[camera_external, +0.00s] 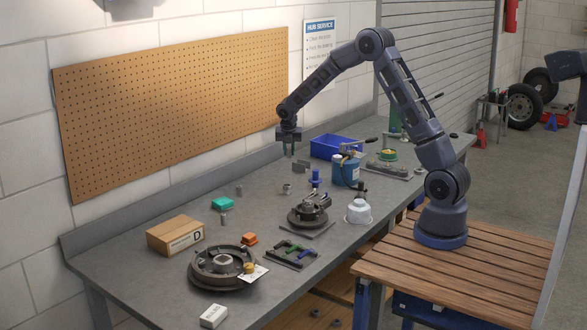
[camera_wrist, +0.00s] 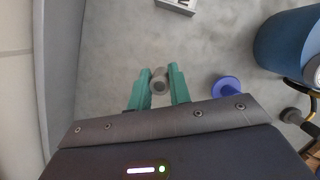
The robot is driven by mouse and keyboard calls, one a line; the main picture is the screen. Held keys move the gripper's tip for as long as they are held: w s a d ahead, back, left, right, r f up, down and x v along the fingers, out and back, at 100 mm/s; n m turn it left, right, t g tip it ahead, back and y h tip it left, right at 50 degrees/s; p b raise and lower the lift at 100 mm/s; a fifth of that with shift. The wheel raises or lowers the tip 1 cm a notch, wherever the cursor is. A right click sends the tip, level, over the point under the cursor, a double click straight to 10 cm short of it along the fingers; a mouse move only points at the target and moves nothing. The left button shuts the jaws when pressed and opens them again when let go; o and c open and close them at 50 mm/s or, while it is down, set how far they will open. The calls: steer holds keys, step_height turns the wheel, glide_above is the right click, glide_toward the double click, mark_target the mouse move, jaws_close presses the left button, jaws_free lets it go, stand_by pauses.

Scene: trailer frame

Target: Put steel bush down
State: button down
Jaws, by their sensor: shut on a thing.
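My gripper (camera_external: 289,152) hangs above the back half of the workbench (camera_external: 262,215), with green fingers pointing down. In the wrist view my gripper (camera_wrist: 158,88) is shut on a grey steel bush (camera_wrist: 159,79), a short cylinder with a hole in its end. The held bush is too small to make out in the external view. Another small grey metal piece (camera_external: 287,188) lies on the bench below the gripper. The bench surface shows beneath the fingers.
A blue flanged part (camera_external: 315,178) and a blue can (camera_external: 346,170) stand right of the gripper. A grey block (camera_external: 301,166) and blue bin (camera_external: 335,146) are behind. A hub assembly (camera_external: 308,212), cardboard box (camera_external: 175,235) and brake drum (camera_external: 222,267) stand nearer. Bare bench lies left of the gripper.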

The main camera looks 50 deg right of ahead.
step_height(320, 180, up, 10)
steer(key=shift+f, duration=0.1)
steer(key=w+a+r+n, duration=0.1)
steer(key=w+a, duration=0.2)
steer(key=a, duration=0.5)
steer(key=w+a+r+n, duration=0.1)
steer(key=w+a+n, duration=0.15)
steer(key=a, duration=0.65)
step_height(320, 180, up, 4)
steer(key=n+t+y, duration=0.1)
steer(key=n+y, duration=0.1)
steer(key=n, duration=0.5)
glide_above(173, 226)
steer(key=s, duration=0.1)
steer(key=f, duration=1.9)
steer(key=shift+s+a+f, duration=0.1)
steer(key=shift+a+f, duration=0.1)
steer(key=shift+f, duration=0.1)
steer(key=shift+f, duration=0.15)
